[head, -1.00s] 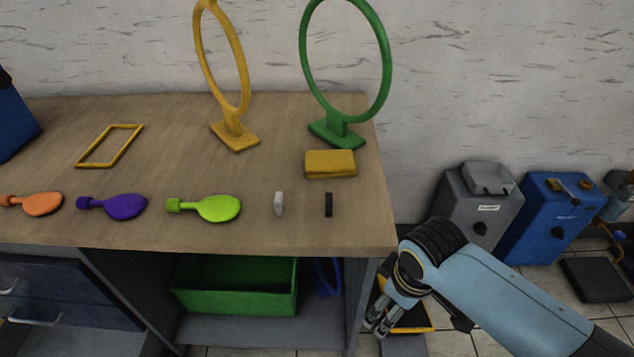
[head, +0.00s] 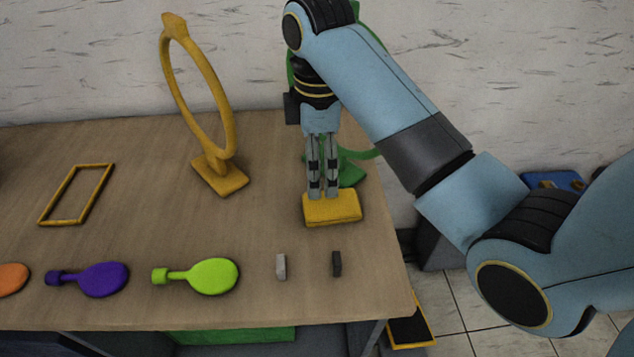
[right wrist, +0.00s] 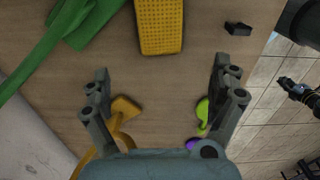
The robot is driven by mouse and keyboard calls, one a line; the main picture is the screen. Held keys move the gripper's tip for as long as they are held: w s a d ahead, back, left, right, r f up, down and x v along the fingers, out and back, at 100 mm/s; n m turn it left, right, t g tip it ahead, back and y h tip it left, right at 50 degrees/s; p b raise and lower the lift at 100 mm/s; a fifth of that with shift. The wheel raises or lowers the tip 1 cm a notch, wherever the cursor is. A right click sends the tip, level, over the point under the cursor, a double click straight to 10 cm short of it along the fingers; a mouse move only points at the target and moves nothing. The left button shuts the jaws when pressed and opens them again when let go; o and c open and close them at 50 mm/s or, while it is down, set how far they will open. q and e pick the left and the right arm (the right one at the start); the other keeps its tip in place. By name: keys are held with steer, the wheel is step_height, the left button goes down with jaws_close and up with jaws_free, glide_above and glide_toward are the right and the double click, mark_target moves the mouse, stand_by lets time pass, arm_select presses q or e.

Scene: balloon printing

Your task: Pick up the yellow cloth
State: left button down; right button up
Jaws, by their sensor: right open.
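The yellow cloth (head: 333,209) is a thick folded block on the wooden table, in front of the green ring stand. In the right wrist view the cloth (right wrist: 160,24) shows a dotted, textured top and lies past the fingertips, within the width of the gap between them. My right gripper (head: 322,194) points down at the cloth's back edge in the head view. In the right wrist view the fingers of this gripper (right wrist: 162,70) are wide apart with nothing between them. Whether the fingertips touch the cloth cannot be told. My left gripper is not in view.
The green ring stand (head: 352,173) is partly hidden behind my right arm. A yellow ring stand (head: 220,178) stands to the left.

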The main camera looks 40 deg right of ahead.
mark_target(319, 202)
steer(key=shift+w+f, duration=0.3)
step_height(319, 202, down, 4)
steer(key=shift+s+r+b, duration=0.1)
steer(key=shift+b, duration=0.3)
steer(key=shift+f, duration=0.35)
steer(key=f, duration=0.4)
steer(key=shift+s+d+f+b, duration=0.1)
steer(key=shift+s+f+b, duration=0.15)
steer(key=shift+b, duration=0.1)
steer(key=shift+f, duration=0.5)
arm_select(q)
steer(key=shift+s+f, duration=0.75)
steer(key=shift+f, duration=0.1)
arm_select(e)
steer(key=c, duration=0.4)
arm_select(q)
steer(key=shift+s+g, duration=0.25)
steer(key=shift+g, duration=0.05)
arm_select(e)
steer(key=c, duration=0.7)
steer(key=shift+c, duration=0.2)
